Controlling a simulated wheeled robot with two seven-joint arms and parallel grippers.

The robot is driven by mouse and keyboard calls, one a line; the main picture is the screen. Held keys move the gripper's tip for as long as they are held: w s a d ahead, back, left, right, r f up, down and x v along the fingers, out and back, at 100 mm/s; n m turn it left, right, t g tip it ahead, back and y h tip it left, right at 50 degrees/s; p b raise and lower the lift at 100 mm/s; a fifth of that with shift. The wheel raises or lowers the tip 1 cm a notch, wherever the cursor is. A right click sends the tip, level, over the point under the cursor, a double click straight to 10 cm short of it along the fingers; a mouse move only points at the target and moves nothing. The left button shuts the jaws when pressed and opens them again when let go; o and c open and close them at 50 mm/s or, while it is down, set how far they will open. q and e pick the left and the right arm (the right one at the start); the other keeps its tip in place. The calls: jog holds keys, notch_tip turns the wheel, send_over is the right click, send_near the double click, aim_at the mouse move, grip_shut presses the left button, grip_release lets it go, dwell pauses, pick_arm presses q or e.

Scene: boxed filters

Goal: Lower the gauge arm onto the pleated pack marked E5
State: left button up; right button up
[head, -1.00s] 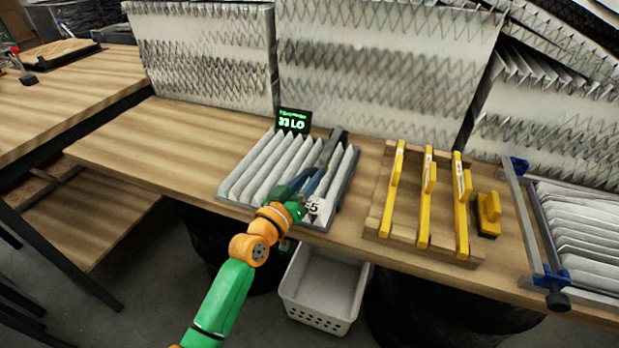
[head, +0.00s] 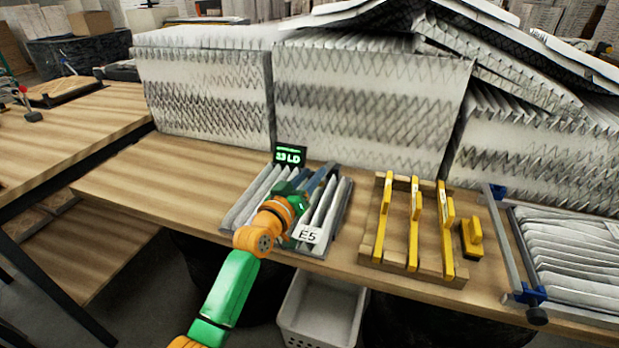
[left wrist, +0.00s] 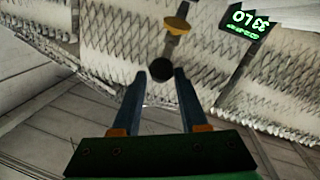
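The white pleated pack (head: 251,204) lies in a dark frame on the wooden bench, with an E5 label (head: 309,235) at its front edge. A small black display (head: 290,156) with green characters stands behind it, reading about "23 LO"; it also shows in the left wrist view (left wrist: 246,20). My left gripper (head: 318,180) is over the pack and hides part of it. In the left wrist view its fingers (left wrist: 160,76) are apart. A black knob (left wrist: 160,70) on a gauge arm with a yellow piece (left wrist: 177,25) appears between or just beyond the fingertips; contact is unclear. My right gripper is out of view.
A wooden rack with several yellow tools (head: 413,225) stands right of the pack, with a yellow block (head: 472,238) beside it. A clamped pleated stack (head: 570,250) is at far right. Large filters (head: 370,105) line the back. A white basket (head: 322,312) is below. The bench's left is clear.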

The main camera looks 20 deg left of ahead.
pick_arm(q)
jog(key=shift+o, duration=1)
jog(key=shift+d, duration=0.1)
jog(key=shift+f, duration=0.1)
jog(key=s+a, duration=0.1)
jog(key=s, duration=0.6)
jog(key=shift+a, duration=0.25)
